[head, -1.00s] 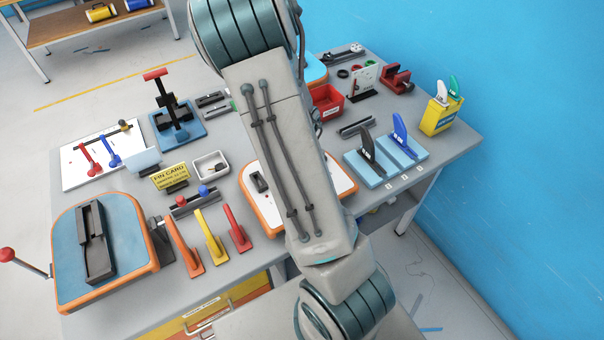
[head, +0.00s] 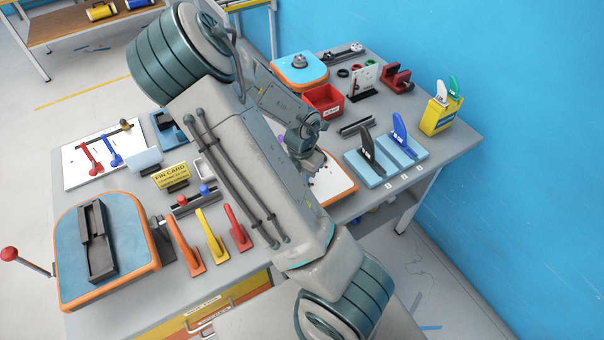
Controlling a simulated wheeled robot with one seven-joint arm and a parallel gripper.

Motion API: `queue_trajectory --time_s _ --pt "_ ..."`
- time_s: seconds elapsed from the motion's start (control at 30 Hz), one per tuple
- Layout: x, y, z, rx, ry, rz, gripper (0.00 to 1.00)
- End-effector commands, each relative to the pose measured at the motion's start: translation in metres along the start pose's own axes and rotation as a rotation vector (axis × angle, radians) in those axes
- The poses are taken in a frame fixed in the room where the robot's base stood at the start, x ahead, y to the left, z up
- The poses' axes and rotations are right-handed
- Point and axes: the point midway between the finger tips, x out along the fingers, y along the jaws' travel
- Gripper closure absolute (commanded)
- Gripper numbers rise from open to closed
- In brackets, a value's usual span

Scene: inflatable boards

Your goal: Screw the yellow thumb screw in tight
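I cannot make out a yellow thumb screw for certain in the head view. A white board with an orange rim (head: 338,186) lies at the middle front of the table, and my arm covers its left part. My gripper (head: 312,164) points down over the far part of this board. Its fingers are small and dark here, so I cannot tell whether they are open or shut, or whether they touch anything. Small dark and reddish spots show on the board near it.
A red bin (head: 324,100) and a blue-topped orange board (head: 300,70) are behind. Colored levers (head: 212,236) and a large blue-orange board (head: 130,215) are at left.

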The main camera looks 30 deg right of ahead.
Motion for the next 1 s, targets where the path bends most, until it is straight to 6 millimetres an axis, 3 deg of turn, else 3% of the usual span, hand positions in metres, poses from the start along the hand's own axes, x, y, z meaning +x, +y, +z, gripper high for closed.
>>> queue_trajectory --time_s 0.43,1.0 --pt "0.001 -0.0017 0.0006 0.177 -0.004 -0.008 1.0" --pt "0.003 -0.0065 0.0003 0.269 0.001 -0.018 1.0"
